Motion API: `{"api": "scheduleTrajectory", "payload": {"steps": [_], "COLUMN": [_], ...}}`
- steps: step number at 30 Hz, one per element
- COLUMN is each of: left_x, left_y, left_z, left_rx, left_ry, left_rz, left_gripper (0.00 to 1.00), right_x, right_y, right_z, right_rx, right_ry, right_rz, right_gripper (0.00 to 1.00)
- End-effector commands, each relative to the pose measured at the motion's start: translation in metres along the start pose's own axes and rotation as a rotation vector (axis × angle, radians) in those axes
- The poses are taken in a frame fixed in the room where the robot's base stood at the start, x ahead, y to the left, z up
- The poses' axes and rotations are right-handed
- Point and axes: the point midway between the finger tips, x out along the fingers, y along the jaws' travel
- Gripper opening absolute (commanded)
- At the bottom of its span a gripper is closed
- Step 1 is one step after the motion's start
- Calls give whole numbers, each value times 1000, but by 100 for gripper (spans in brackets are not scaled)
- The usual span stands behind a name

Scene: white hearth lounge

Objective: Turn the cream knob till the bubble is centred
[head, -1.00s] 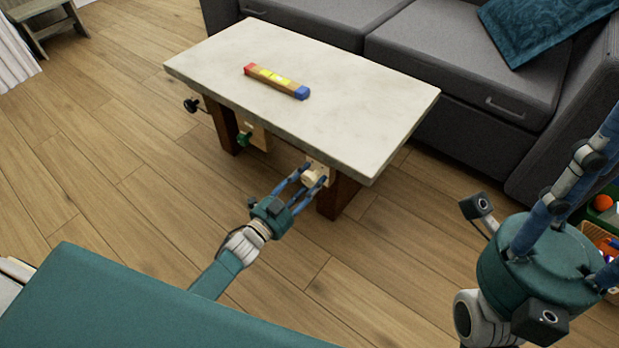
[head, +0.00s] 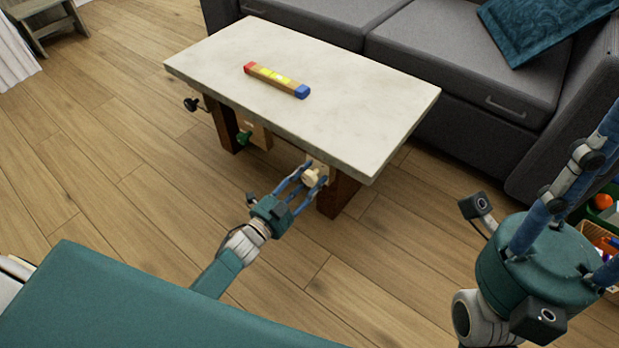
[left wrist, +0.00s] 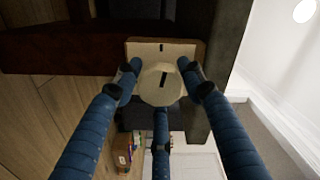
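The cream knob (head: 311,177) sits on a pale plate (left wrist: 138,50) below the near long edge of the stone-topped table (head: 345,120). My left gripper (head: 309,178) has its blue fingers around the knob. In the left wrist view the fingertips lie against both sides of the knob (left wrist: 152,90), with a third finger below. The knob's dark mark points almost straight up toward the plate's mark, tilted slightly. A level (head: 276,80) with red and blue ends and a yellow vial lies on the table. A pale spot shows near the vial's middle. My right gripper (head: 548,250) is at right, its fingertips cut off.
A green knob (head: 243,138) and a black knob (head: 191,104) are farther left along the table. A grey sofa (head: 440,60) stands close behind it. Containers with coloured items (head: 604,225) are at the right edge. The wooden floor in front is clear.

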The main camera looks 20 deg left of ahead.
Motion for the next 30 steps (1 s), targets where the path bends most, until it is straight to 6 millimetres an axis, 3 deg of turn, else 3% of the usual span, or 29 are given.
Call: {"api": "scheduleTrajectory", "payload": {"steps": [3, 14, 30], "left_x": [-1, -6, -106], "left_y": [0, 0, 0], "left_z": [3, 1, 2], "left_rx": [0, 0, 0], "left_ry": [-5, -1, -5], "left_rz": [1, 0, 1], "left_gripper": [59, 59, 59], "right_x": [0, 1, 1], "right_y": [0, 1, 0], "right_z": [0, 0, 0], "right_rx": [0, -1, 0], "right_ry": [0, 1, 3], "right_rz": [0, 3, -1], "right_gripper": [40, 40, 40]}}
